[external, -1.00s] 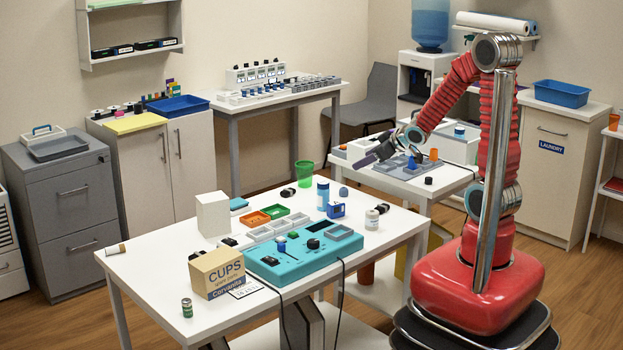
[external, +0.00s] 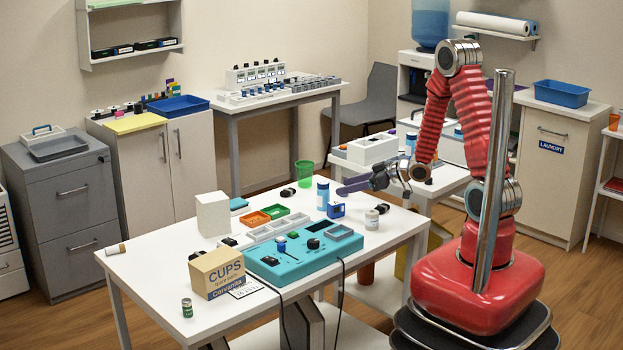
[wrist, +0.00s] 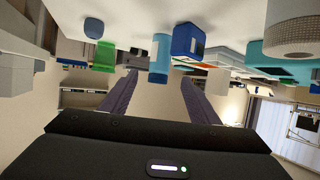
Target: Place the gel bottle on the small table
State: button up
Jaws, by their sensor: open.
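A blue bottle with a pale label, which looks like the gel bottle (external: 323,196), stands upright on the large white table (external: 165,270). The wrist view is upside down and shows this bottle (wrist: 159,57) between my finger lines, ahead of them. My gripper (external: 352,186) is open and empty, pointing left, just right of the bottle and above the table. Its two dark purple fingers (wrist: 158,82) are spread apart. The small white table (external: 453,182) stands behind on the right, partly hidden by my arm.
A blue box (external: 336,210) stands close beside the bottle; a white jar (external: 372,219) is nearer the right edge. A green cup (external: 304,174) is behind. A teal device (external: 300,258) fills the table's front middle. A white unit (external: 372,148) stands on the small table.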

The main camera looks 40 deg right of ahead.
aim_at(326, 191)
jog(key=shift+x, duration=4.3)
jog(key=shift+x, duration=2.6)
jog(key=shift+c, duration=0.7)
jog(key=c, duration=1.2)
jog(key=shift+r, duration=0.1)
